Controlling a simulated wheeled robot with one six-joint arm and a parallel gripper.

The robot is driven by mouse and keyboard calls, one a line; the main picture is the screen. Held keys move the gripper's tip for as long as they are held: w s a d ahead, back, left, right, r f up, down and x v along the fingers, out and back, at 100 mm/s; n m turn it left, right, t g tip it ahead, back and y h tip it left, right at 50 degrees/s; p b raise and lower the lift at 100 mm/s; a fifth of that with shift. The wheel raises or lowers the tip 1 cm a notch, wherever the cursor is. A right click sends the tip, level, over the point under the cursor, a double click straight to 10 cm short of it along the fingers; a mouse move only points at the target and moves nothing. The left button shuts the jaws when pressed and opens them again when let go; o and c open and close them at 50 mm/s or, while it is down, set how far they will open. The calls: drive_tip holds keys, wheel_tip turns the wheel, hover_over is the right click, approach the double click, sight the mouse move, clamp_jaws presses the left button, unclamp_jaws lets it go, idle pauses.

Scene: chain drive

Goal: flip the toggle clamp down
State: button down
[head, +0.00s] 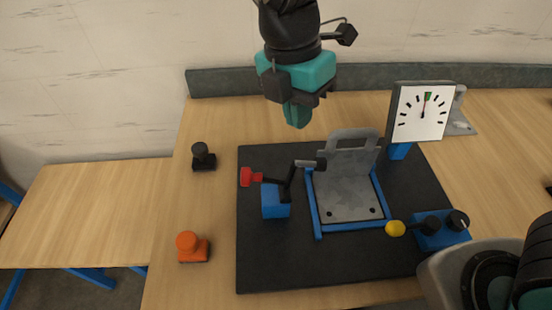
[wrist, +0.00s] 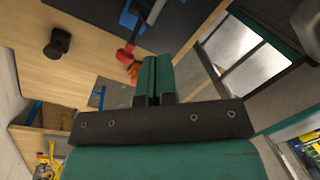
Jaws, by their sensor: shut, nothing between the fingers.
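The toggle clamp stands on the black mat, with a blue base block (head: 276,203), dark linkage arms and a red grip (head: 252,177) pointing left. Its dark arm (head: 305,164) ends close to the upper left corner of the blue-framed grey plate. My gripper (head: 297,122) is above and behind the clamp, fingers pointing down, shut and empty, apart from everything. In the wrist view the shut teal fingers (wrist: 153,65) show, with the red grip (wrist: 127,56) just beyond them to the left.
A grey plate (head: 345,190) with a raised back sits in a blue frame (head: 318,223). A white dial (head: 421,112) stands at the back right. A yellow-knobbed lever (head: 396,228) is at the right. An orange knob (head: 189,245) and a black knob (head: 203,157) stand left of the mat (head: 275,270).

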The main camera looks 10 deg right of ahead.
drive_tip(key=w+a+f+n+h, duration=0.1)
drive_tip(key=a+f+n+h, duration=0.1)
drive_tip(key=a+n, duration=0.3)
drive_tip(key=shift+w+a+f+n, duration=0.15)
drive_tip(key=shift+a+f+n, duration=0.3)
drive_tip(key=shift+n, duration=0.75)
drive_tip(key=shift+f, duration=0.1)
drive_tip(key=p+x, duration=0.2)
drive_tip(key=x, duration=0.8)
drive_tip(key=shift+d, duration=0.1)
